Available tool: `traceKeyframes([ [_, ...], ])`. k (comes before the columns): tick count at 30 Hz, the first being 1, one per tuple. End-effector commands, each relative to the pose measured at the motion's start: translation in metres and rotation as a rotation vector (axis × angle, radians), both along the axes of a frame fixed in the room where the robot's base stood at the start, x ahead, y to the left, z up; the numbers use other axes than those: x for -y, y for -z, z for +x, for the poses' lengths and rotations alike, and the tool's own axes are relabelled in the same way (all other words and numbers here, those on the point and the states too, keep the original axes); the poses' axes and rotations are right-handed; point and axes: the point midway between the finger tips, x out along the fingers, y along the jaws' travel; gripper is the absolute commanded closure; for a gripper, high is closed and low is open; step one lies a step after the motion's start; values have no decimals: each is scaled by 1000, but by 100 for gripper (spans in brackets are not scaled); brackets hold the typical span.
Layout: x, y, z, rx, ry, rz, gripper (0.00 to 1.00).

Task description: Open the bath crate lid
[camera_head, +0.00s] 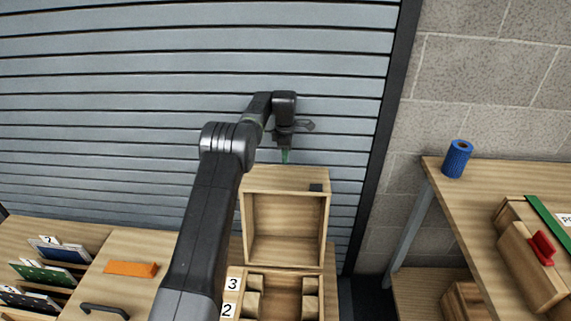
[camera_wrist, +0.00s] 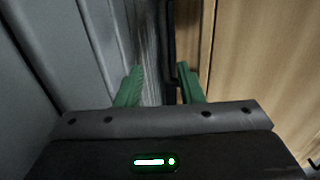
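The wooden crate (camera_head: 317,280) stands at the lower middle of the head view. Its hollow lid (camera_head: 285,225) stands up at the back, inner side facing the camera, so the crate is open. A small dark tab (camera_head: 316,187) sits near the lid's top right. My gripper (camera_head: 285,156) is just above the lid's top edge, pointing down. In the wrist view its green fingers (camera_wrist: 160,88) are apart, with a dark strip between or beyond them and a wooden surface (camera_wrist: 265,60) at right. I cannot tell whether they touch the lid.
A slatted grey shutter (camera_head: 120,110) rises behind the crate. An orange block (camera_head: 131,268), a dark handle (camera_head: 104,309) and several upright panels (camera_head: 60,249) are at the left. At the right, a wooden table (camera_head: 440,185) bears a blue roll (camera_head: 457,158) and a wooden box with a red handle (camera_head: 541,248).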

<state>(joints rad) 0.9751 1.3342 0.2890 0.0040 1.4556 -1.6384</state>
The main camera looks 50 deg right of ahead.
Motion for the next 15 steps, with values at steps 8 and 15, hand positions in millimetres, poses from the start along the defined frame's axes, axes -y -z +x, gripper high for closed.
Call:
traceKeyframes([
  [8, -2, -61, -1, 4, -1, -5, 66],
  [15, -4, -87, -2, 2, -1, -3, 66],
])
